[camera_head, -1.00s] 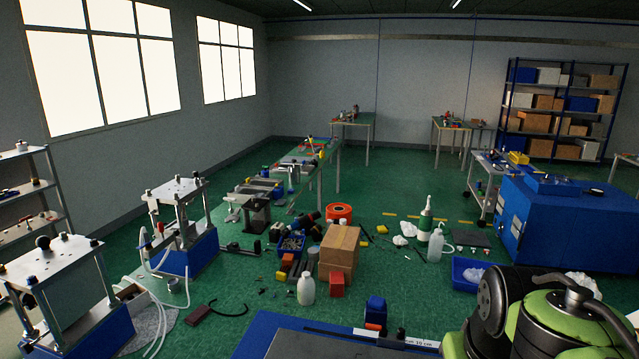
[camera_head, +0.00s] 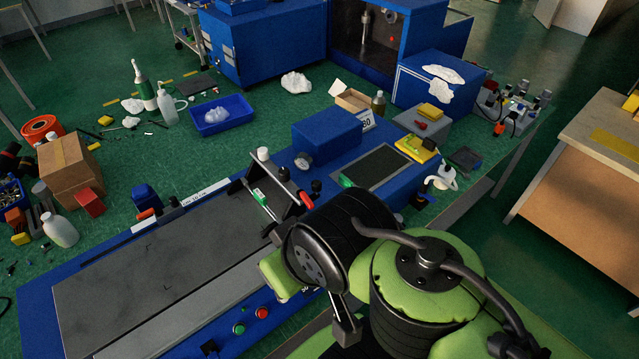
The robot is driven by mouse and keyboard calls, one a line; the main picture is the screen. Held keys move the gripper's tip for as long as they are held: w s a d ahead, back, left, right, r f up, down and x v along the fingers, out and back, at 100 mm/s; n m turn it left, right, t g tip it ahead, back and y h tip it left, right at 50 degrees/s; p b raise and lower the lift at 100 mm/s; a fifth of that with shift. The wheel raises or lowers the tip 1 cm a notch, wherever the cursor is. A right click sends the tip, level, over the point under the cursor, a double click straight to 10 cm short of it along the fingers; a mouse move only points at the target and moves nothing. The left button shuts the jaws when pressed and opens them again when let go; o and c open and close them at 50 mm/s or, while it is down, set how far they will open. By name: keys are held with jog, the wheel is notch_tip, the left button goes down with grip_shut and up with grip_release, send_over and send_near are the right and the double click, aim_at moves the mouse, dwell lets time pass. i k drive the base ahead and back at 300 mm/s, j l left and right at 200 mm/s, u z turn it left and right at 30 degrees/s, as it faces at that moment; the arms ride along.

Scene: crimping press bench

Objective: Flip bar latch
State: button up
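A dark bar with a red tip (camera_head: 306,200) lies slanted across the blue press bench (camera_head: 150,345), just left of my arm. It looks like the bar latch, but I cannot be sure. A white knob stands at its far end, and a small green and white part (camera_head: 262,203) sits beside it. My green and black arm fills the lower right and covers part of the bench near the bar. I see no contact with the bar.
A long grey plate (camera_head: 140,275) covers the bench's left part. Green and red buttons (camera_head: 262,313) are on its front. A blue box (camera_head: 327,134) and a dark panel (camera_head: 376,166) lie behind the bar. A cardboard box (camera_head: 70,168) and a blue tray (camera_head: 222,114) stand on the floor.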

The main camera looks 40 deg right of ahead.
aim_at(302, 194)
jog(key=z, duration=0.85)
jog(key=k+l+u, duration=0.2)
jog(key=i, duration=0.1)
